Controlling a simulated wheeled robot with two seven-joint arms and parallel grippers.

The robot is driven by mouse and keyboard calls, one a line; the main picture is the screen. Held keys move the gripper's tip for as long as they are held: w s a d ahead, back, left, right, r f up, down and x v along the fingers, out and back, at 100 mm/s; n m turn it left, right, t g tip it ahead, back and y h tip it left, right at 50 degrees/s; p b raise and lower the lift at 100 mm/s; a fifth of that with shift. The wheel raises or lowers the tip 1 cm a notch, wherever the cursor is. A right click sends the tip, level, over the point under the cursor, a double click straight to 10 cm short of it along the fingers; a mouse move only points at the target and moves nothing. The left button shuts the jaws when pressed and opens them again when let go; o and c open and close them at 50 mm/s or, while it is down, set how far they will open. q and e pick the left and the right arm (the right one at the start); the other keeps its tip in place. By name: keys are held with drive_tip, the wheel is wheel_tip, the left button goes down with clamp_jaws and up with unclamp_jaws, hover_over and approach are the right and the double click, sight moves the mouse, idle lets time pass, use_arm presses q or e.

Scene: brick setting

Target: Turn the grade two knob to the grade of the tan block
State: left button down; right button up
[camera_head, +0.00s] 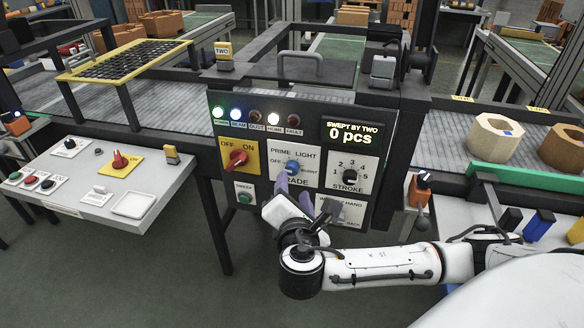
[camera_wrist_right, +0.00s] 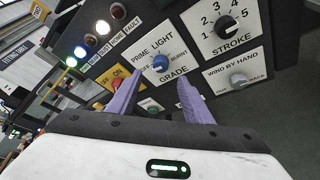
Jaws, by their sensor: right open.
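The blue grade knob (camera_head: 292,166) is on the dark control panel under the yellow TWO sign (camera_head: 223,51). Words around it include PRIME, LIGHT, OFF and BURNT. It also shows in the right wrist view (camera_wrist_right: 160,63); its exact pointer direction is too small to tell. My left gripper is not in view.
A red OFF/ON switch (camera_head: 236,159) is left of the knob and the black STROKE dial (camera_head: 350,175) right of it. A wind-by-hand knob (camera_wrist_right: 238,80) is below STROKE. A brown block (camera_head: 564,149) stands beside the tan one. A white console (camera_head: 80,182) is at left.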

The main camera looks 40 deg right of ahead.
sight(292, 172)
drive_tip(key=x, duration=0.8)
drive_tip(key=shift+w+d+f, duration=0.15)
drive_tip(key=shift+f, duration=0.05)
drive_tip(key=shift+w+d+f, duration=0.15)
drive_tip(key=shift+w, duration=0.15)
drive_tip(key=shift+c, duration=0.4)
drive_tip(key=c, duration=1)
